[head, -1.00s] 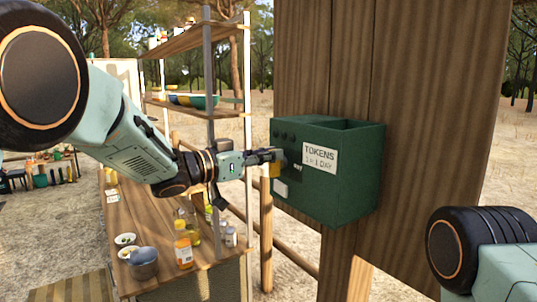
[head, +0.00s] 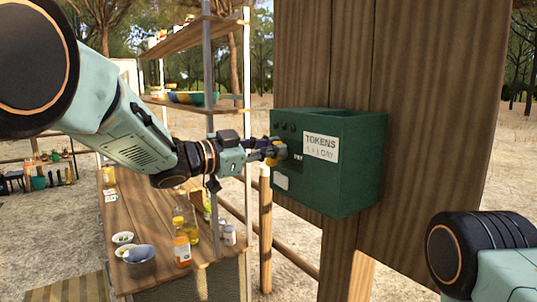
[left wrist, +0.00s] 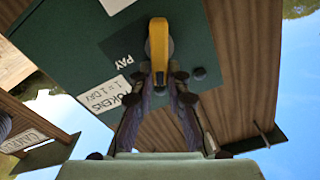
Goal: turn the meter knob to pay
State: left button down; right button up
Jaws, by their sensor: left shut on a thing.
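The dark green token meter (head: 345,190) is fixed to a wooden post panel, with a white label reading TOKENS on its front. My left gripper (head: 270,152) reaches its front from the left. The yellow knob (left wrist: 159,40) shows in the left wrist view, on the meter face beside the word PAY. The left fingers (left wrist: 160,80) are closed on the knob's near end. The wrist view is strongly rolled, so the label looks tilted. In the head view the fingers partly hide the knob. My right gripper is out of view; only part of that arm shows at lower right.
A wooden counter (head: 150,225) stands at lower left, with an orange-labelled bottle (head: 182,248), a grey bowl (head: 140,255) and small dishes. Shelves on metal posts rise behind my left arm. The space in front of the meter's right half is clear.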

pick_arm(q)
jog(key=m+b, duration=0.3)
jog(key=shift+s+d+f+m, duration=0.2)
jog(key=shift+s+f+m, duration=0.05)
jog(key=shift+m, duration=0.15)
jog(key=m+b, duration=0.4)
jog(key=shift+s+d+f+m, duration=0.2)
jog(key=shift+f+m, duration=0.1)
jog(key=shift+f, duration=0.1)
jog(key=shift+s+f+m+b, duration=0.1)
jog(key=shift+f+m+b, duration=0.1)
jog(key=shift+m+b, duration=0.95)
jog(key=shift+f+m+b, duration=0.15)
jog(key=shift+m+b, duration=0.9)
jog(key=shift+b, duration=0.05)
jog(key=c, duration=1.3)
grip_release()
jog(key=shift+d, duration=0.1)
jog(key=shift+a, duration=0.2)
